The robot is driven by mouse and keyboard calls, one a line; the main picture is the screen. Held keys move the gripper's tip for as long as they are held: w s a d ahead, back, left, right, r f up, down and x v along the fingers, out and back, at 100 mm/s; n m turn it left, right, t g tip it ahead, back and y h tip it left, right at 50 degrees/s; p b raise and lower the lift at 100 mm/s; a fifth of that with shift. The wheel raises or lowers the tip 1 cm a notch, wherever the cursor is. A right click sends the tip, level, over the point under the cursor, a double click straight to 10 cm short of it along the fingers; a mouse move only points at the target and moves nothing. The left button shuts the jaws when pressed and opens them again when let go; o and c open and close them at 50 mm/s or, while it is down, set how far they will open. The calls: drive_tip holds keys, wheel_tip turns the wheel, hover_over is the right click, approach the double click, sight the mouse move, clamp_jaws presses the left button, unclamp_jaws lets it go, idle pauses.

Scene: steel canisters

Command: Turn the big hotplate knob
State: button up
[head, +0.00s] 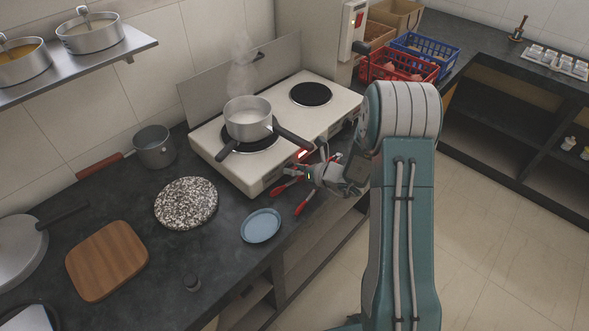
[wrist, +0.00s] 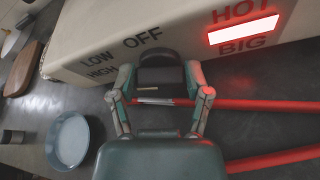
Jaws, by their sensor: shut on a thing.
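The hotplate (head: 222,165) is a white two-plate unit on the dark counter. Its front panel also shows in the wrist view (wrist: 75,62), with OFF, LOW and HIGH markings and a lit red panel (wrist: 243,29) between the words HOT and BIG. The dark big hotplate knob (wrist: 160,58) sits below OFF. My gripper (wrist: 160,76) is shut on the knob, one finger on each side. In the head view my gripper (head: 314,172) is at the hotplate's front, where the knob is hidden. A steaming pot (head: 248,117) stands on the nearer-left plate.
Red bars (wrist: 262,104) lie close beside and below my gripper. A blue plate (head: 261,226), a speckled round board (head: 186,203), a wooden board (head: 106,260) and a small pot (head: 154,146) lie left on the counter. The other plate (head: 310,94) is bare. Red and blue baskets stand behind.

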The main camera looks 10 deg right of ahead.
drive_tip(key=shift+w+d+m+y, duration=0.15)
drive_tip(key=shift+m+y, duration=0.55)
drive_tip(key=shift+m, duration=0.4)
drive_tip(key=o, duration=1.2)
drive_tip(key=shift+f, duration=0.1)
drive_tip(key=shift+c, duration=0.2)
drive_tip(key=shift+v, duration=3.9)
drive_tip(key=shift+w, duration=0.1)
